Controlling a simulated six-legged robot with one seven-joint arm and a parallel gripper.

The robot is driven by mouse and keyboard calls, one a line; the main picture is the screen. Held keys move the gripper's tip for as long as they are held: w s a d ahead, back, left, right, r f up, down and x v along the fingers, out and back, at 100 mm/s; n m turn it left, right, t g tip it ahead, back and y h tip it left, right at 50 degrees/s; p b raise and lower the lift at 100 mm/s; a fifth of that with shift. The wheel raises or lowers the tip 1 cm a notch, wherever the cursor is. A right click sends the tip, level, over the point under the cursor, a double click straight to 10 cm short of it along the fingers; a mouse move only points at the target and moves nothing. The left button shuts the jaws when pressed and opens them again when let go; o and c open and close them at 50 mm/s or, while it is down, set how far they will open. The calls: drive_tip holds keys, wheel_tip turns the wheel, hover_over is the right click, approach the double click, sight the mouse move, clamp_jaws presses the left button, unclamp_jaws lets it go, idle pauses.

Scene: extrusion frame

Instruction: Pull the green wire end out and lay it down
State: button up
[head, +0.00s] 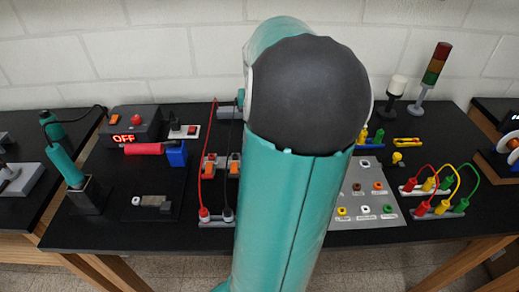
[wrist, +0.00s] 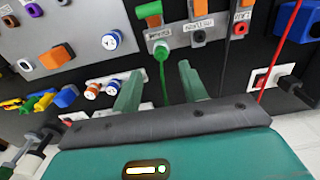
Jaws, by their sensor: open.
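A green wire end (wrist: 160,50) sits at a labelled grey socket strip (wrist: 175,34) in the upper middle of the wrist view. Its thin green wire (wrist: 164,88) hangs down from it. My gripper (wrist: 160,71) is open, with one finger on either side of the green wire and the fingertips just below the green end. It holds nothing, and no contact is visible. In the head view my arm hides the gripper and this green wire end.
A black wire (wrist: 228,50) and a red wire (wrist: 279,50) run close on the right of my gripper. A grey socket board (wrist: 75,25) lies to the left. In the head view, another green wire (head: 474,177) arches among red and yellow ones at the right.

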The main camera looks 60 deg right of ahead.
drive_tip(key=shift+w+f, duration=0.1)
drive_tip(key=shift+f, duration=4.4)
clamp_jaws()
drive_tip(key=shift+r, duration=0.15)
drive_tip(key=shift+r, duration=2.85)
